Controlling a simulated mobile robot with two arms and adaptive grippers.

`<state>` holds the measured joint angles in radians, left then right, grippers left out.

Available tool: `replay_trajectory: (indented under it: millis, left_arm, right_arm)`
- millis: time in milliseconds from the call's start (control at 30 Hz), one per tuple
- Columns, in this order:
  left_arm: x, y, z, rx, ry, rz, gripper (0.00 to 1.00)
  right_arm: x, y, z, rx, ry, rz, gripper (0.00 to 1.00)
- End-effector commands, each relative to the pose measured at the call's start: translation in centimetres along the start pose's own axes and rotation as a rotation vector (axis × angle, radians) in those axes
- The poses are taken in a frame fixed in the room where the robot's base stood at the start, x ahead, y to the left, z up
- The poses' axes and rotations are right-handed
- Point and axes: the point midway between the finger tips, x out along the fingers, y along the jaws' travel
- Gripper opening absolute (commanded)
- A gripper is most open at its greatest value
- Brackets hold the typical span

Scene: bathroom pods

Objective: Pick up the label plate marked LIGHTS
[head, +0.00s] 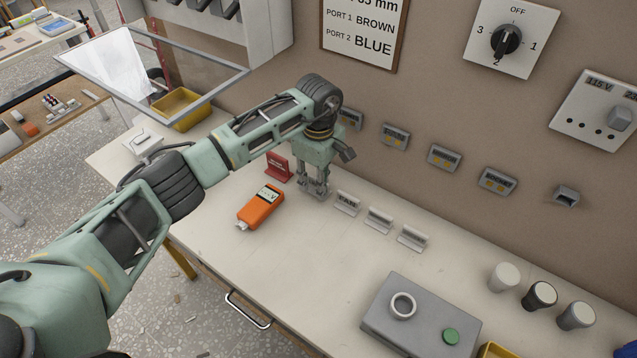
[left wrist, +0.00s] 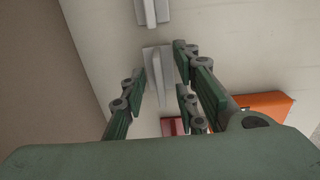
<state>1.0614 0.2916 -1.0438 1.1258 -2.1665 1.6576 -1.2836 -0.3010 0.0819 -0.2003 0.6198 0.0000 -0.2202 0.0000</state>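My left gripper (head: 316,188) points down just above the worktop, at the left end of a row of label plates. Its fingers are open in the left wrist view (left wrist: 160,80). A pale label plate (left wrist: 153,70) shows between or just beyond the fingertips; its text cannot be read, and I cannot tell whether the fingers touch it. Another plate (left wrist: 151,12) lies farther up that view. In the head view, the plate beside the gripper reads FAN (head: 347,203); two more plates (head: 379,220) and (head: 412,238) have no readable text. I cannot make out LIGHTS on any plate.
An orange meter (head: 261,207) and a red stand (head: 278,168) are left of the gripper. A grey box (head: 400,310) with a white ring and green button stands at the front right. Label holders (head: 443,157) line the wall behind. The worktop between is clear.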

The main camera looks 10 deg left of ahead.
Motion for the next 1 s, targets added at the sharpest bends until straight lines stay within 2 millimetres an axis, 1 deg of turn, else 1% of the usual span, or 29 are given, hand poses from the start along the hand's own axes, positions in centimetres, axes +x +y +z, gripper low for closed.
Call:
replay_trajectory:
  millis: [200,533,867,1000]
  left_arm:
    - [0.11,0.02,0.02,0.0,-0.001,0.001,0.28]
    - [0.07,0.02,0.02,0.0,-0.001,0.001,0.0]
    - [0.05,0.03,0.02,0.0,-0.001,0.001,0.0]
    - [-0.3,0.05,0.0,0.0,0.0,0.002,0.0]
  right_arm:
    - [0.04,0.06,0.0,0.001,0.0,0.001,0.4]
    - [0.04,0.05,-0.02,0.001,0.001,0.001,0.4]
    - [0.03,-0.01,-0.06,0.001,0.001,0.0,0.4]
    - [-0.14,-0.13,-0.11,0.002,0.001,-0.001,0.4]
